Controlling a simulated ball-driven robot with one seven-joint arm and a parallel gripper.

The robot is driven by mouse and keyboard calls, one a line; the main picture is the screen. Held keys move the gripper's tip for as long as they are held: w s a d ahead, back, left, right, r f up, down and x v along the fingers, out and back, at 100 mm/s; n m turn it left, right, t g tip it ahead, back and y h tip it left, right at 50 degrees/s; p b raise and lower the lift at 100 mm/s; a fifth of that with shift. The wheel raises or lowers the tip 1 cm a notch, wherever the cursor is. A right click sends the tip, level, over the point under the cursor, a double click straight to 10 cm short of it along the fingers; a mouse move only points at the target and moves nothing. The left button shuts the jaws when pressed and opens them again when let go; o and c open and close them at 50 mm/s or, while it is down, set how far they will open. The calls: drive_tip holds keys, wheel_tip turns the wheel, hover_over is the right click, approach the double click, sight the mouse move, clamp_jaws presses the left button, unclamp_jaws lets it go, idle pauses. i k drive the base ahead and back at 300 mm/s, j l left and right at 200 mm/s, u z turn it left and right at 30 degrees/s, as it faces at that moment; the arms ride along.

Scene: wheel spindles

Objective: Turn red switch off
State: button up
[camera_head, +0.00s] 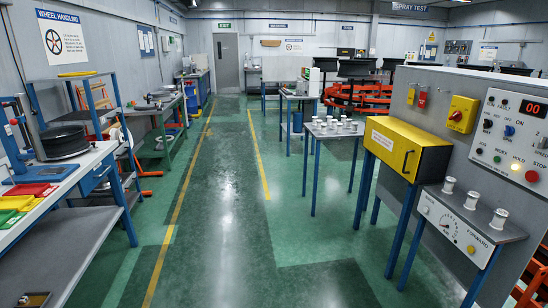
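A yellow switch box (465,107) with a red knob (455,116) is mounted on the grey panel (466,83) at the right. A white control box (503,147) to the right has a red "00" display, a blue knob (509,130), a lit yellow lamp (517,166) and a red lamp or button (532,176). The red knob's setting is too small to read. My gripper is not in view.
A yellow cabinet (404,141) with a black handle sticks out below the switch box. White spindles (472,200) stand on a low control table (463,228) in front of the panel. The green floor aisle (235,200) is clear. A workbench (63,190) lines the left.

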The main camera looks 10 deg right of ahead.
sight(457, 115)
drive_tip(key=i+z, duration=0.1)
drive_tip(key=i, duration=0.85)
drive_tip(key=i+j+z, duration=0.1)
drive_tip(key=i, duration=0.85)
drive_tip(key=j, duration=0.1)
